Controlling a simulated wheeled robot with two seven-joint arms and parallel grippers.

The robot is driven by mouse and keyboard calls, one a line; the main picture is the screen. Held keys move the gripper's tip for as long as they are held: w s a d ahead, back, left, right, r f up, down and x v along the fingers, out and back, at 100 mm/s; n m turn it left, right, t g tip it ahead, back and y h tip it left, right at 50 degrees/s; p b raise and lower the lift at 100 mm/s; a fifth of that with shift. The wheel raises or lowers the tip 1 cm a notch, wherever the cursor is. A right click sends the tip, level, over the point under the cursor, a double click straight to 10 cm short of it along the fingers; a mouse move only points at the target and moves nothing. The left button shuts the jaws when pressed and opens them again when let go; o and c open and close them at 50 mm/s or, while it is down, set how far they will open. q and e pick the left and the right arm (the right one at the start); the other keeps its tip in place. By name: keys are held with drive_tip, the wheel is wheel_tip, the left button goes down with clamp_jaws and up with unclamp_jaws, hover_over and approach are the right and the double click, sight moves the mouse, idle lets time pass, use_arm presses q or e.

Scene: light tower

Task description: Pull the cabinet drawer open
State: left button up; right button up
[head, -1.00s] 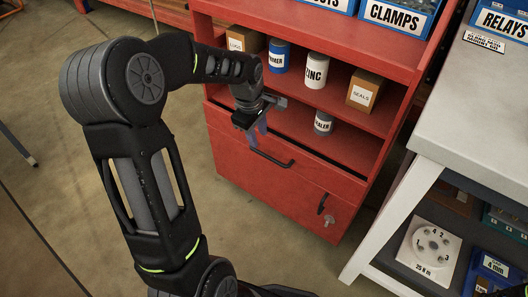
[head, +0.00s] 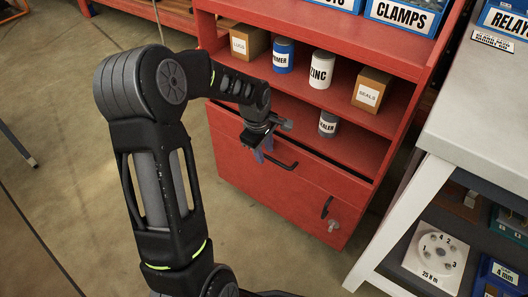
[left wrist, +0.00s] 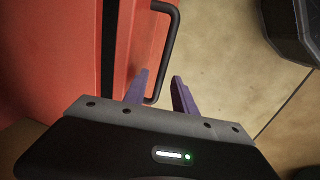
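The red cabinet (head: 262,186) stands ahead of me in the head view. Its drawer front has a black bar handle (head: 283,164), and a dark strip runs along the top of the front. My left gripper (head: 262,151) is at the left end of this handle. In the left wrist view the two purple fingers of my left gripper (left wrist: 160,84) are spread apart. The handle (left wrist: 173,42) reaches down to between or just beyond the fingertips; I cannot tell if they touch it. My right gripper is not in view.
The cabinet shelf holds a box, a blue can (head: 283,56), a white ZINC can (head: 322,68), a SEALS box (head: 371,90) and a grey can (head: 328,124). A white-framed bench (head: 405,210) stands close on the right.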

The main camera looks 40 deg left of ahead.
use_arm(q)
clamp_jaws()
idle(0.3)
idle(1.1)
